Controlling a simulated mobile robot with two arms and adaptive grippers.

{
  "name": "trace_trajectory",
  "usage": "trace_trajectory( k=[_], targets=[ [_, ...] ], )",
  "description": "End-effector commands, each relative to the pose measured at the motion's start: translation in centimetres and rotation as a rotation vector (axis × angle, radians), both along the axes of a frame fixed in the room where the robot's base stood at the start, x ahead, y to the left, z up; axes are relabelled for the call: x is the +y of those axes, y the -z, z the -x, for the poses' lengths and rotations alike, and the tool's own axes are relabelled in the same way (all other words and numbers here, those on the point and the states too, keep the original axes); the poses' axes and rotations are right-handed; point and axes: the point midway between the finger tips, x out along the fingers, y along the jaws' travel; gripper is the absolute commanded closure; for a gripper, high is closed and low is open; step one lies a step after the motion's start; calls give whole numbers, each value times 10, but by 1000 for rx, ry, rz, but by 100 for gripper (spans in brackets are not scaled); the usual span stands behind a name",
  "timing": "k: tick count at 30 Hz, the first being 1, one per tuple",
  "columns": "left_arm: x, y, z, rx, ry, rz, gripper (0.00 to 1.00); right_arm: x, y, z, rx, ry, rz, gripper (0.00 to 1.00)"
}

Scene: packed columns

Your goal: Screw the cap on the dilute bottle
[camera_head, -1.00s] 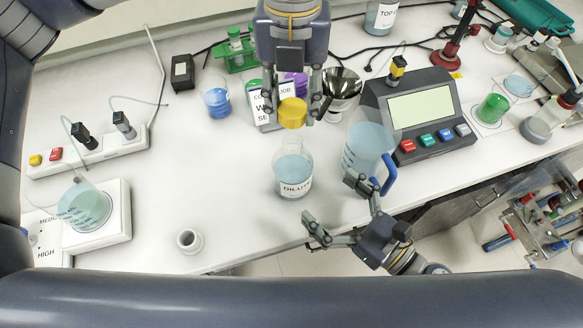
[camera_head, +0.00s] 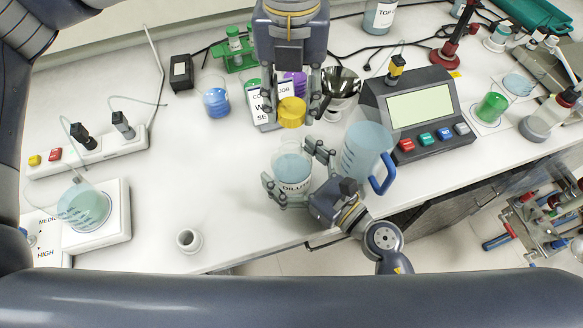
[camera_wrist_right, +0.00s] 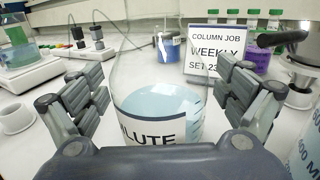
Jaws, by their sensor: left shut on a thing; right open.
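The dilute bottle (camera_head: 291,163) is clear glass with pale blue liquid and a "DILUTE" label. It stands upright on the white bench. My left gripper (camera_head: 291,108) is shut on the yellow cap (camera_head: 292,112) and holds it behind the bottle in the head view. My right gripper (camera_head: 298,172) is open, with its fingers on either side of the bottle. In the right wrist view the bottle (camera_wrist_right: 160,105) stands between the two spread fingers, with gaps visible on both sides. The bottle's upper part runs out of the top of that view.
A blue-handled pitcher (camera_head: 366,150) stands close right of the bottle. A small white cup (camera_head: 188,240) stands front left.

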Motion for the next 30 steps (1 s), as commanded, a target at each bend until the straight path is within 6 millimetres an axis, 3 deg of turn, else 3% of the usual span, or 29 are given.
trace_trajectory(
  k=[2, 10, 14, 24, 30],
  targets=[
    [0, 0, 0, 0, 0, 0, 73, 0, 0, 0, 0, 0, 0, 11],
    [0, 0, 0, 0, 0, 0, 73, 0, 0, 0, 0, 0, 0, 72],
    [0, 4, 0, 1, 0, 0, 73, 0, 0, 0, 0, 0, 0, 74],
    [1, 48, -1, 1, 0, 0, 73, 0, 0, 0, 1, 0, -1, 74],
    [1, 50, -1, 0, -1, 0, 73, 0, 0, 0, 1, 0, -1, 74]
  ],
)
